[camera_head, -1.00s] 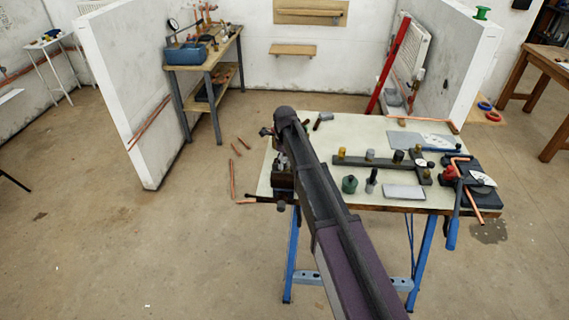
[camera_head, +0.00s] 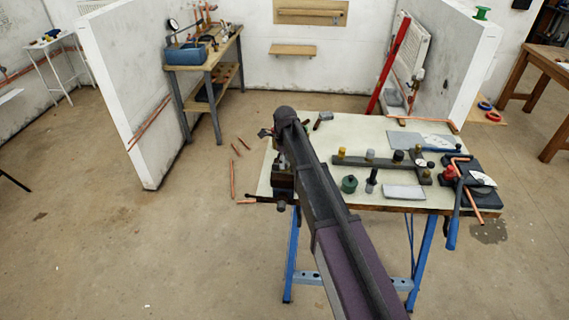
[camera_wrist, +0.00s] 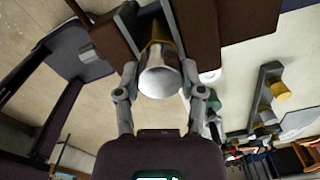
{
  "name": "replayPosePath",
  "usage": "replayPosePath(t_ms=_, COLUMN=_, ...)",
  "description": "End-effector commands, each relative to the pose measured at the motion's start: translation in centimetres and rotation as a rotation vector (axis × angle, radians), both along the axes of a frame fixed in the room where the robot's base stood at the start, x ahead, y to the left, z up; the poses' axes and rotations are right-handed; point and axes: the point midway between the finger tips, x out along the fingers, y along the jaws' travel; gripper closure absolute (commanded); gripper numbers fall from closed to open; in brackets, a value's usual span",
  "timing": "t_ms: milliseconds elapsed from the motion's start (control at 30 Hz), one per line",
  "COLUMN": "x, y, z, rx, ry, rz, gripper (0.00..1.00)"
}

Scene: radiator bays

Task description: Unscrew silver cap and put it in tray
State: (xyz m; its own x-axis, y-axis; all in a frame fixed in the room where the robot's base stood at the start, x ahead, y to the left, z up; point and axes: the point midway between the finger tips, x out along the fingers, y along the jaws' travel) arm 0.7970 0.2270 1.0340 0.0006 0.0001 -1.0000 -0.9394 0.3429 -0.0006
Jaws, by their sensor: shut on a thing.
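A silver cap (camera_wrist: 160,82) sits on the end of a brass-coloured body (camera_wrist: 157,38) in the wrist view. The body stands between the dark brown jaws of a vise (camera_wrist: 215,20). My gripper (camera_wrist: 161,78) has one finger on each side of the cap and is shut on it. In the head view the vise (camera_head: 283,183) is at the left edge of the workbench, and my arm hides the cap and fingers. A shallow pale grey tray (camera_head: 404,192) lies near the bench's front edge, right of my arm.
A dark rail (camera_head: 385,164) with several small caps lies on the workbench (camera_head: 345,132). A green part (camera_head: 349,184) and a dark upright part (camera_head: 372,180) stand before it. A red-handled valve and copper pipe (camera_head: 460,172) are at the right. Loose pipes lie on the floor at left.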

Motion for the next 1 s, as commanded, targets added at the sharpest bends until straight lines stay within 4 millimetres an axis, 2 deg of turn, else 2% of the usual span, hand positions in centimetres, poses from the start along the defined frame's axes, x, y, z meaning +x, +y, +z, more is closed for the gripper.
replayPosePath(t_ms=1000, x=-0.08, y=-0.02, z=0.03, rx=0.0, ry=0.002, rz=0.792, gripper=1.0)
